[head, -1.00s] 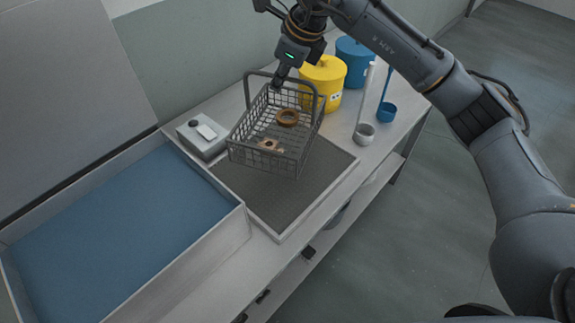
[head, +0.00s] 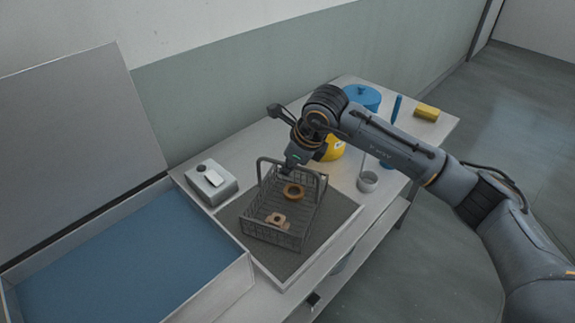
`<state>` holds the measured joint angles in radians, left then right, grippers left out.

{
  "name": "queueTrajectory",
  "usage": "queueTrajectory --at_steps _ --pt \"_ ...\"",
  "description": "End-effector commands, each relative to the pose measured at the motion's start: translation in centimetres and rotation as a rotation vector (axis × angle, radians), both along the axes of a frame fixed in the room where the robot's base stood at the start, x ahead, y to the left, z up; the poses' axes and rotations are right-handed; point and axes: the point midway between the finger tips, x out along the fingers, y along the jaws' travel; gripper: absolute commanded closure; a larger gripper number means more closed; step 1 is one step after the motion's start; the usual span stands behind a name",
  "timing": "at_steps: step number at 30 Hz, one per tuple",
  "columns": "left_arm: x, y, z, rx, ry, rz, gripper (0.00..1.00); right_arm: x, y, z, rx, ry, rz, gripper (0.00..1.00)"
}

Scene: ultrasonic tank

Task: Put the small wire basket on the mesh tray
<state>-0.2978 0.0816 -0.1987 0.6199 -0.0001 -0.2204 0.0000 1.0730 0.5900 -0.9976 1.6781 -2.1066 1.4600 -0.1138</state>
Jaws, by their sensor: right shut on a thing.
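My right gripper (head: 291,167) is shut on the basket's handle at the far side. Its fingertips are partly hidden by the wrist. My left gripper is not in the head view.
The open tank (head: 130,265) with blue liquid is left of the tray. A grey box (head: 211,183) stands behind the tray.

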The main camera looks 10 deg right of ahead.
Motion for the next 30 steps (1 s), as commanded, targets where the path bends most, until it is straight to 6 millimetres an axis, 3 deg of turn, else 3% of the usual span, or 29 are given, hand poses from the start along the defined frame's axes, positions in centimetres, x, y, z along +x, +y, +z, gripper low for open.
queueTrajectory --at_steps 2,6,19,30 --pt "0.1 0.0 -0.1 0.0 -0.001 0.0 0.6 0.1 0.0 0.0 0.002 -0.004 0.0 1.0" --pt "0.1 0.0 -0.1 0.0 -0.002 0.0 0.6 0.0 0.0 -0.1 0.0 0.0 0.0 0.69" --pt "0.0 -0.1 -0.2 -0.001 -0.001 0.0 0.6 -0.2 -0.1 0.7 0.002 -0.003 0.001 0.68" --pt "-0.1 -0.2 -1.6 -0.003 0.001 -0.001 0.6 -2.8 -1.9 7.4 0.001 -0.004 -0.001 0.68"
